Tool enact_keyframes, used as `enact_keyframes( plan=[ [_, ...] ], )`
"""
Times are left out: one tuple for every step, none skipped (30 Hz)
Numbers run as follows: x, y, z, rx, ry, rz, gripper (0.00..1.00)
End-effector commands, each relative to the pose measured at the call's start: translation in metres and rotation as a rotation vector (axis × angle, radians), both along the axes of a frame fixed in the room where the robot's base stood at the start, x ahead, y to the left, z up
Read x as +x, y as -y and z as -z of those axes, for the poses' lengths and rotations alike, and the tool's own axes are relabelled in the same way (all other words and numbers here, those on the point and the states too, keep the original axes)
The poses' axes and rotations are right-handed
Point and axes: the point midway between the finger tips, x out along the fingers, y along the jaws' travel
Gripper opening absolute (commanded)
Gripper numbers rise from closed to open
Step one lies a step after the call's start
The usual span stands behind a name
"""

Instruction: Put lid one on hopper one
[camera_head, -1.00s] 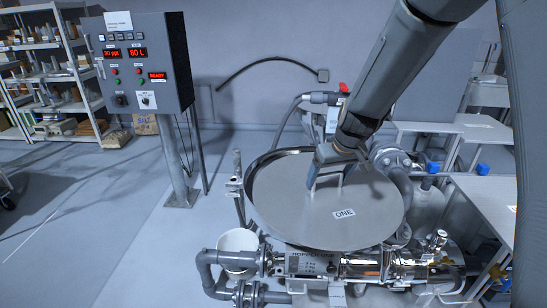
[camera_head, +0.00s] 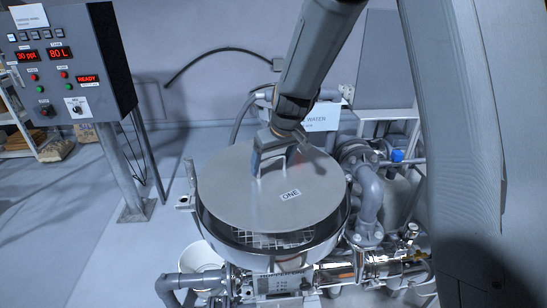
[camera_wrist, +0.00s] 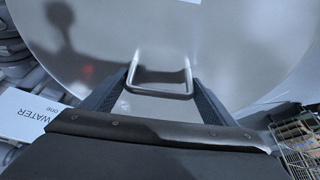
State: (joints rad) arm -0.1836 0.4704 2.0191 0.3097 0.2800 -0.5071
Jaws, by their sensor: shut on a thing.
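Lid one (camera_head: 240,200) is a round grey metal disc with a label reading ONE. My gripper (camera_head: 272,162) is shut on its handle, a bent metal bar that also shows in the wrist view (camera_wrist: 160,92) between the two fingers. The lid is over hopper one (camera_head: 270,258), a round steel bowl, and sits off toward the back left. A crescent of the opening with a wire grid shows at the front, and the rim shows at the right. Whether the lid touches the rim at the back is hidden.
A control panel (camera_head: 65,65) on a post stands at the left, its display reading READY. A white bucket (camera_head: 200,258) and pipes stand by the hopper's base. A WATER sign (camera_head: 318,117) and grey pipes are behind and to the right.

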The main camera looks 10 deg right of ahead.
Motion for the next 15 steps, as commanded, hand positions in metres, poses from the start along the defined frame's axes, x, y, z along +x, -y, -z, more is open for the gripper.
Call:
enact_keyframes(
  plan=[
    [0.001,0.001,0.0,0.001,0.002,0.002,0.28],
    [0.001,0.002,0.001,0.0,0.002,0.004,0.28],
    [0.002,0.004,0.003,0.0,0.002,0.007,0.28],
    [0.002,0.005,0.004,0.0,0.002,0.008,0.28],
    [0.002,0.006,0.006,0.001,0.002,0.01,0.28],
    [0.002,0.007,0.009,0.0,0.002,0.012,0.28],
    [0.003,0.008,0.011,0.0,0.001,0.014,0.28],
    [0.003,0.009,0.013,0.0,0.001,0.015,0.28],
    [0.003,0.01,0.016,0.001,0.001,0.016,0.28],
    [0.003,0.01,0.019,0.001,0.001,0.017,0.28],
    [0.003,0.01,0.021,0.001,0.001,0.018,0.28],
    [0.003,0.01,0.025,0.001,0.001,0.018,0.28],
    [0.003,0.01,0.028,0.001,0.001,0.018,0.28],
    [0.003,0.01,0.031,0.001,0.001,0.017,0.28],
    [0.003,0.009,0.035,0.001,0.002,0.016,0.28]
  ],
)
